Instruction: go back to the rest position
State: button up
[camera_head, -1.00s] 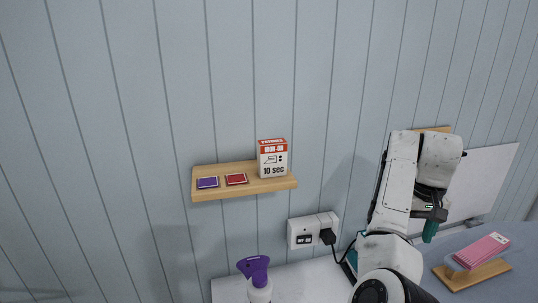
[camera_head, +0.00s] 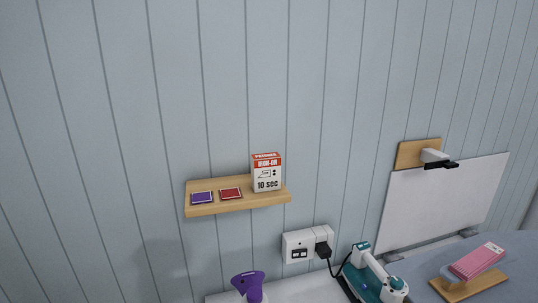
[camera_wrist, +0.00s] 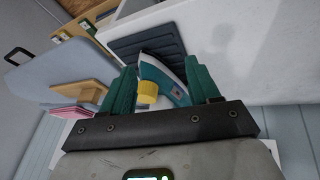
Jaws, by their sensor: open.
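My gripper (camera_wrist: 161,95) shows in the wrist view with its two teal fingers spread apart and nothing held between them. Beyond the fingers, the teal and white iron (camera_wrist: 165,80) with a yellow part stands near a dark ribbed pad (camera_wrist: 150,42). I cannot tell the exact gap between fingers and iron. In the head view the iron (camera_head: 372,278) is at the lower right, and my arm and gripper do not show there.
A wooden shelf (camera_head: 262,197) on the wall holds a box (camera_head: 267,173) and two small pads. A purple-topped bottle (camera_head: 249,284) stands below. A plugged socket (camera_head: 303,245), a white board (camera_head: 440,207) and a pink stack (camera_head: 477,261) on a wooden stand are to the right.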

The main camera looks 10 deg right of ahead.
jog(key=s+a+f+n+t+y, duration=0.1)
jog(key=s+a+f+n+y, duration=0.15)
jog(key=s+a, duration=0.85)
jog(key=s+f+m+g+b, duration=0.1)
jog(key=s+f+g+b, duration=0.2)
jog(key=s+f, duration=0.6)
jog(key=shift+s+a+f+g, duration=0.2)
jog(key=shift+s+g, duration=0.1)
jog(key=shift+s, duration=0.2)
jog(key=shift+y, duration=0.25)
